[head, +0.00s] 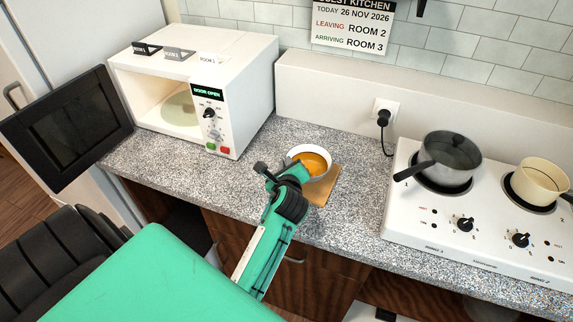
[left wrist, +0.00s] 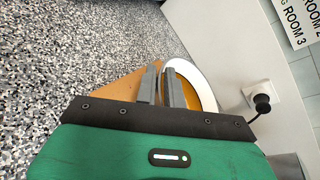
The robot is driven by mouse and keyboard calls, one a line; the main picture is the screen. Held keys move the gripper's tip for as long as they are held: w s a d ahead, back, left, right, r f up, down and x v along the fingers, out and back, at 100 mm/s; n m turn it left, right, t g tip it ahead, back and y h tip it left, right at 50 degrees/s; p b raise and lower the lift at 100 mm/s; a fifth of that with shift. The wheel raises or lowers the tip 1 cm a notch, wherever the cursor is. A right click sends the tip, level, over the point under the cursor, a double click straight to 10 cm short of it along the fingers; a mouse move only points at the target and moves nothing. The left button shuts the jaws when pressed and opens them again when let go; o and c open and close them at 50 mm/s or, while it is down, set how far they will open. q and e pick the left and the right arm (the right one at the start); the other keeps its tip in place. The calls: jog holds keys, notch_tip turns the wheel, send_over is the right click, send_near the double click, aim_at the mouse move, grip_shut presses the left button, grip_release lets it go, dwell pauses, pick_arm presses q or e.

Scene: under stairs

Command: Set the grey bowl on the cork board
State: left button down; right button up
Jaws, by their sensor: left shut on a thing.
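The bowl (head: 322,153) has a pale rim and an orange-yellow inside or filling. It is level over the far part of the tan cork board (head: 322,192), which lies flat on the counter. My left gripper (head: 284,174) is shut on the near left side of the bowl's rim. In the left wrist view the fingers (left wrist: 160,75) are close together at the pale rim (left wrist: 205,82), with the cork board (left wrist: 112,86) below. Whether the bowl touches the board or hangs just above it, I cannot tell. My right gripper is not in view.
A white microwave (head: 240,90) with its door (head: 65,130) open stands at the left. A white hob (head: 480,220) at the right bears a dark pan (head: 450,155) and a cream pot (head: 540,180). A plug (head: 383,116) is on the back wall. Speckled counter is clear around the board.

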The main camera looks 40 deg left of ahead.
pick_arm(q)
jog(key=c, duration=1.9)
grip_release()
jog(key=shift+f, duration=0.15)
jog(key=o, duration=0.4)
jog(key=shift+r, duration=0.2)
jog(key=b+v, duration=0.2)
jog(key=v, duration=1)
jog(key=shift+s+f, duration=0.1)
jog(key=shift+f, duration=0.05)
